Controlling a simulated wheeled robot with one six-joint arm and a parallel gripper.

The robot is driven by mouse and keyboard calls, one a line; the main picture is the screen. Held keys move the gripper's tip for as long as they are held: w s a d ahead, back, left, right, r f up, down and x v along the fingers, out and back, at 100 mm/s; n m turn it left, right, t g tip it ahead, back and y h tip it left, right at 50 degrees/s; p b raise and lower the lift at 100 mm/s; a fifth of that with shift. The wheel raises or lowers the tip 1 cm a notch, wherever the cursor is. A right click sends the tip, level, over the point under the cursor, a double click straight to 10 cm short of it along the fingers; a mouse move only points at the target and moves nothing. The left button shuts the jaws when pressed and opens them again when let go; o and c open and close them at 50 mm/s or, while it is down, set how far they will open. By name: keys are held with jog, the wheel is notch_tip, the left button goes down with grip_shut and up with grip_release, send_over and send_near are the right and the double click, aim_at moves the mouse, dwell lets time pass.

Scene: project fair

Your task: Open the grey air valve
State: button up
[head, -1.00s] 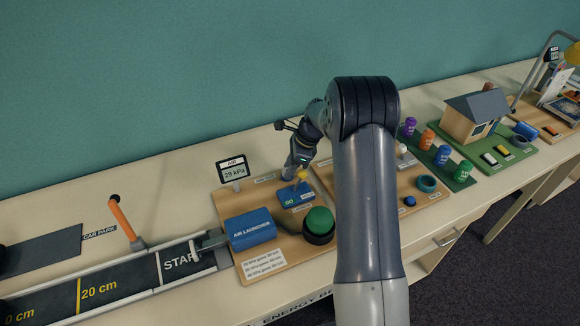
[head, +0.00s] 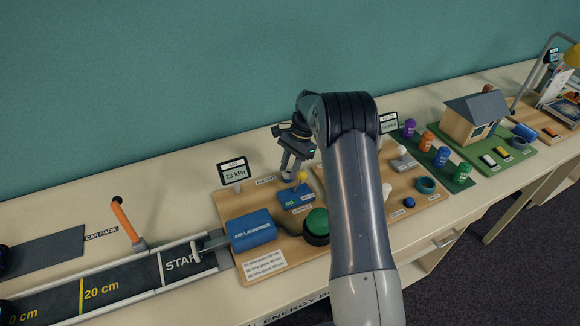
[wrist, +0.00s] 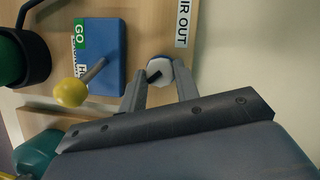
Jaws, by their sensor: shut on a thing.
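The grey air valve (wrist: 159,70) is a small pale round knob with a dark bar across it, next to the "AIR OUT" label (wrist: 183,22) in the wrist view. My gripper (wrist: 160,74) is shut on this knob, with one finger on each side of it. In the head view my gripper (head: 287,170) points down at the back of the wooden air launcher board (head: 228,205), and it hides the valve there. The air display (head: 234,173) reads about 23 kPa.
A blue GO/HOLD box (head: 294,200) with a yellow-ball lever (head: 302,176) stands close beside my gripper. A green button (head: 317,221) and the blue air launcher (head: 250,230) are nearer the front. Other project boards lie to the right.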

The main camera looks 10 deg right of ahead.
jog(key=n, duration=0.2)
jog(key=n+g+h, duration=0.1)
jog(key=n, duration=0.2)
jog(key=shift+w+a+h, duration=0.2)
jog(key=shift+h, duration=0.1)
jog(key=shift+a+n+g+h, duration=0.1)
jog(key=shift+n+g+h, duration=0.25)
jog(key=shift+n, duration=0.8)
jog(key=shift+a+n+g+h, duration=0.15)
jog(key=shift+n+h, duration=0.3)
jog(key=shift+n, duration=0.7)
jog(key=shift+d, duration=0.1)
jog(key=o, duration=1)
jog(key=shift+c, duration=0.2)
jog(key=p+v, duration=0.3)
jog(key=v, duration=0.7)
jog(key=shift+r, duration=0.4)
jog(key=shift+w+p, duration=0.2)
jog(key=shift+p, duration=0.1)
